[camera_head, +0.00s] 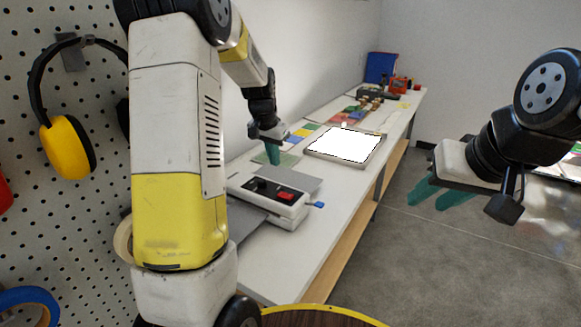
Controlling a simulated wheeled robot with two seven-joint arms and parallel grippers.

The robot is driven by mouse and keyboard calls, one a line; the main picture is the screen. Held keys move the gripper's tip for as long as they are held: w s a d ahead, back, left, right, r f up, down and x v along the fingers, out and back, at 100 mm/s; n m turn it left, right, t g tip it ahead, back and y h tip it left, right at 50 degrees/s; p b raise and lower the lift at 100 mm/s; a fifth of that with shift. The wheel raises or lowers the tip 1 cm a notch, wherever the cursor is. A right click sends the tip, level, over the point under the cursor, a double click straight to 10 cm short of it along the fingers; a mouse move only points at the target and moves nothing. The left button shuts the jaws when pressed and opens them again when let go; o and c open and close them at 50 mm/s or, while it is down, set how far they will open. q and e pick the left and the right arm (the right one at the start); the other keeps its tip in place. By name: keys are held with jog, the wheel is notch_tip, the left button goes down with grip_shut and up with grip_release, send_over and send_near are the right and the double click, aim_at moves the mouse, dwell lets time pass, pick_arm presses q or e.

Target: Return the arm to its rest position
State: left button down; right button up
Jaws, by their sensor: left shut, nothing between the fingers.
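My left arm comes down large at the left of the head view. My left gripper (272,155), with green fingers, points down over the bench, just behind a white machine. Its fingers are shut with nothing between them. My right gripper (437,198), also green-fingered, hangs at the right, over the floor and away from the bench. Its two fingers are apart and nothing shows between them.
The white machine (285,211) has a red switch and a blue knob. Behind it lie a bright white panel (343,144) and coloured cards (352,112). A pegboard (70,230) holds yellow ear defenders (68,148). Grey floor (400,265) is open to the right of the bench.

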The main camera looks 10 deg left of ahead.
pick_arm(q)
jog(key=shift+s+a+r, duration=0.1)
jog(key=shift+a+r, duration=0.05)
jog(key=shift+r, duration=0.25)
jog(key=shift+s+a+r, duration=0.1)
jog(key=shift+r, duration=0.3)
jog(key=s+d+r+n+t+h, duration=0.15)
jog(key=s+d+r, duration=0.25)
jog(key=s+r, duration=0.75)
jog(key=s+d+f+n+t, duration=0.1)
jog(key=s+d+n, duration=0.1)
jog(key=s, duration=1.6)
jog(key=shift+s+d, duration=0.2)
jog(key=shift+d, duration=0.35)
